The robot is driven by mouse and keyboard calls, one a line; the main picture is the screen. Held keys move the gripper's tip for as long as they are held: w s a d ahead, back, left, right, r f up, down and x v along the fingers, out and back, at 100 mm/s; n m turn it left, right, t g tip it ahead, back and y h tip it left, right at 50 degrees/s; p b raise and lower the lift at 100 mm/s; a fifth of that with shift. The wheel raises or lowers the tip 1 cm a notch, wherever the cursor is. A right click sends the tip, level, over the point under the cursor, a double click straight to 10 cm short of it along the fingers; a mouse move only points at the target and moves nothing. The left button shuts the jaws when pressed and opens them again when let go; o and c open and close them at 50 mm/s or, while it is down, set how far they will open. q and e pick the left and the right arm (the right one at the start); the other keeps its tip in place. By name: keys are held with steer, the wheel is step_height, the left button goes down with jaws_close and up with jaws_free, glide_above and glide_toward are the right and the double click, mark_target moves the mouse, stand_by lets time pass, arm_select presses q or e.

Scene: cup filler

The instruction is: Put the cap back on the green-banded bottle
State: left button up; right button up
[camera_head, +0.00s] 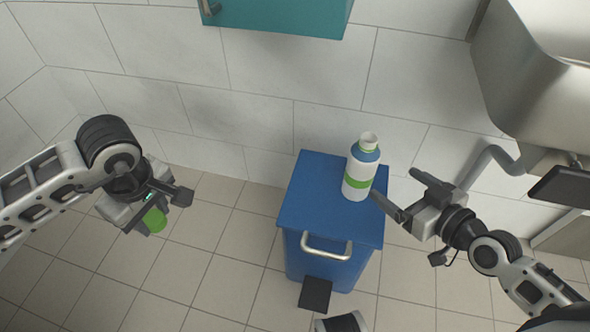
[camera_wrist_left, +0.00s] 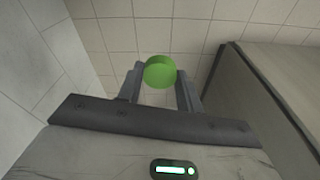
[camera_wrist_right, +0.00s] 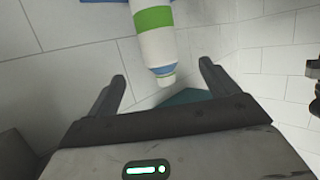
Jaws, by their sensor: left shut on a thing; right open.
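The green-banded bottle (camera_head: 360,170) stands upright on the blue cabinet's top, near its right side. It is white with a blue shoulder, and its neck is bare. In the right wrist view the bottle (camera_wrist_right: 155,45) shows ahead of the fingers, neck pointing toward them. A green cap (camera_head: 154,219) is held in my left gripper (camera_head: 162,207), well to the left of the cabinet. The left wrist view shows the cap (camera_wrist_left: 159,72) between the two fingertips. My right gripper (camera_head: 406,198) is open and empty, just right of the bottle; I cannot tell whether it touches it.
The blue cabinet (camera_head: 310,210) has a metal handle on its front. A teal wall box (camera_head: 280,15) hangs above at the back. A metal sink (camera_head: 540,70) with a drain pipe stands at the right. The tiled floor between my left gripper and the cabinet is clear.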

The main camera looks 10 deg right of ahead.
mark_target(373, 168)
arm_select(q)
steer(key=shift+f+b, duration=0.6)
steer(key=shift+b, duration=0.05)
arm_select(e)
steer(key=shift+x, duration=3.4)
arm_select(q)
steer(key=shift+f+b, duration=0.8)
steer(key=shift+f, duration=0.05)
arm_select(e)
steer(key=shift+x, duration=2.6)
steer(key=shift+d+f, duration=0.1)
steer(key=shift+f, duration=0.1)
steer(key=shift+c, duration=0.3)
steer(key=c, duration=1)
